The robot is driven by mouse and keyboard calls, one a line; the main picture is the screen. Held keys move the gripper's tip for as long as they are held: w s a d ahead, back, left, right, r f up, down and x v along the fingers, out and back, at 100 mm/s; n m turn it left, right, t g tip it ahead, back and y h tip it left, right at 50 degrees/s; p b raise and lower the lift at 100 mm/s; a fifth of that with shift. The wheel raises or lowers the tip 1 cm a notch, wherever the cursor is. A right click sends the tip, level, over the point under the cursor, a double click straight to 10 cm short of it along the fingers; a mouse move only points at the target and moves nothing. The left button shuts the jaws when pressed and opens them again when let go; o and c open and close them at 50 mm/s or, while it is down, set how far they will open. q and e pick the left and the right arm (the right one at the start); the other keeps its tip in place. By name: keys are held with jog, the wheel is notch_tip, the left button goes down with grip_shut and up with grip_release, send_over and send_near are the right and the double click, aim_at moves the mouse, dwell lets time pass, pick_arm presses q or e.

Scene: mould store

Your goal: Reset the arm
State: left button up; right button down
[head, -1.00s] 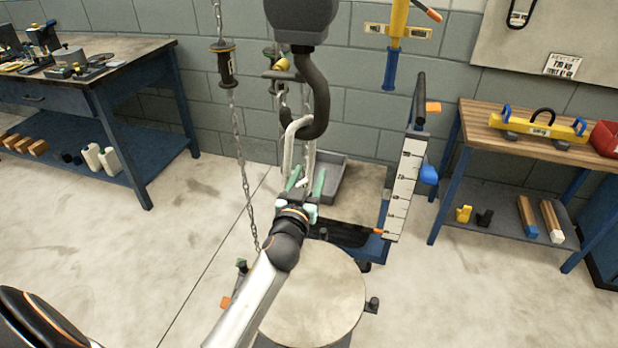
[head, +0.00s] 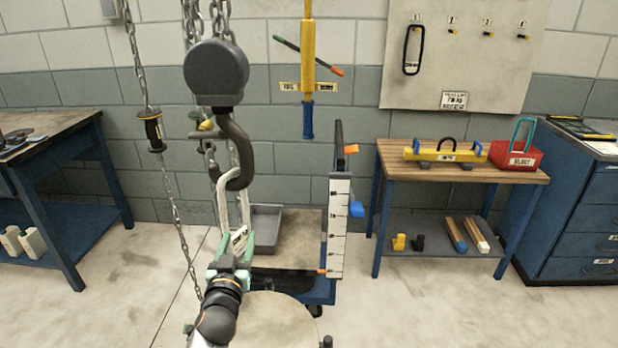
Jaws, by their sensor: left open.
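My left gripper (head: 234,250), with pale green fingers, is at the lower middle-left of the head view. It is open. A pale loop (head: 224,206) hangs from the dark hook (head: 237,160) of the chain hoist (head: 216,74), and its lower end comes down by the gripper's fingers. I cannot tell whether fingers and loop touch. A small white tag shows at the fingertips. My right gripper is not in view.
A round pale top (head: 275,322) lies below the gripper. Behind stand a grey tray (head: 266,228) and an upright white scale (head: 338,225). A chain (head: 172,205) hangs left. Workbenches stand left (head: 60,150) and right (head: 460,173). Floor at lower right is clear.

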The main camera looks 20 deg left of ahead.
pick_arm(q)
jog(key=s+d+f+m+g+h+p, duration=0.1)
jog(key=s+d+f+g+h, duration=0.1)
jog(key=s+d+f, duration=0.2)
jog(key=s+d+f+m+g+h+p, duration=0.1)
jog(key=s+d+f, duration=0.4)
jog(key=s+f, duration=0.5)
jog(key=s+d+f+m+g+h+p, duration=0.2)
jog(key=s+f, duration=0.5)
jog(key=s, duration=0.8)
jog(key=d+m+g+h, duration=0.1)
jog(key=d+g+h, duration=0.1)
jog(key=g, duration=0.1)
jog(key=shift+d+f, duration=0.15)
jog(key=shift+d, duration=0.2)
jog(key=shift+w, duration=0.1)
jog(key=shift+c, duration=0.5)
